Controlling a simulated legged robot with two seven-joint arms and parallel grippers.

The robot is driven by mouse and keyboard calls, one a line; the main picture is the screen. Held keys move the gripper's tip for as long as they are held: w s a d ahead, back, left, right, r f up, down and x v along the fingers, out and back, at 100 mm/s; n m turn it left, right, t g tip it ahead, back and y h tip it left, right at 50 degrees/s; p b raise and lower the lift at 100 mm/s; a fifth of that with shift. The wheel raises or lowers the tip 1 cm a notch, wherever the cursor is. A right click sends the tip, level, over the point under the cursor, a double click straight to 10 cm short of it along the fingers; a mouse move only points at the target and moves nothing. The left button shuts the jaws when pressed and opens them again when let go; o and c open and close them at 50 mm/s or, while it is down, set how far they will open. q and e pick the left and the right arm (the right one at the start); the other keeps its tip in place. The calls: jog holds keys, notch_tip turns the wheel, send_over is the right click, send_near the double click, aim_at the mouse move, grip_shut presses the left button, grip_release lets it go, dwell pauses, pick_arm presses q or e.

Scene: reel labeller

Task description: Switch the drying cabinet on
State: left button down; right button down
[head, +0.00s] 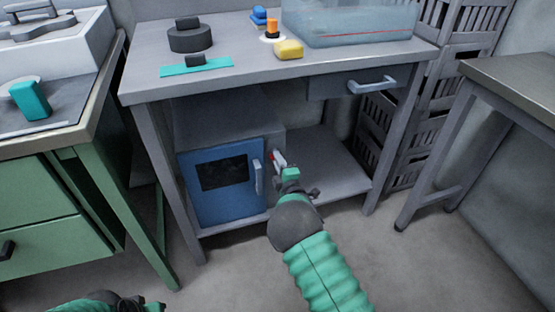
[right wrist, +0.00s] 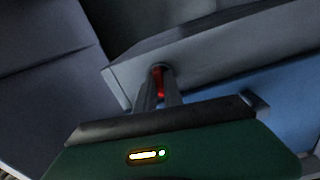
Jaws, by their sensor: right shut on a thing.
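The drying cabinet (head: 268,135) is a grey box with a blue door and dark window, standing on the lower shelf of the grey bench. The door looks closed. A small red switch (right wrist: 160,82) sits on the cabinet's front, to the right of the door handle in the head view. My right gripper (head: 281,162) is at the cabinet's front right side. In the right wrist view its two fingers (right wrist: 160,92) are shut on the red switch, which shows between them. My left gripper (head: 138,303) is low at the bottom left edge, partly cut off, away from the cabinet.
The bench top (head: 140,85) holds a clear tank (head: 350,25), a yellow sponge-like block (head: 289,49) and small items. A drawer handle (head: 372,84) sticks out above right. The shelf (head: 325,170) right of the cabinet is clear. Dark crates (head: 405,150) stand behind the bench.

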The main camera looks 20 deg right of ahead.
jog(key=shift+s+f+m+p, duration=0.15)
jog(key=shift+m+p, duration=0.9)
jog(key=shift+m, duration=1.7)
jog(key=shift+w+f+m+p, duration=0.1)
jog(key=shift+m+p, duration=0.9)
jog(key=shift+m, duration=1.7)
jog(key=shift+s+f+m+p, duration=0.15)
jog(key=shift+m+p, duration=0.9)
jog(key=shift+m, duration=1.7)
jog(key=c, duration=1.5)
grip_release()
jog(key=shift+w, duration=0.1)
jog(key=shift+o, duration=0.2)
jog(key=shift+r, duration=0.2)
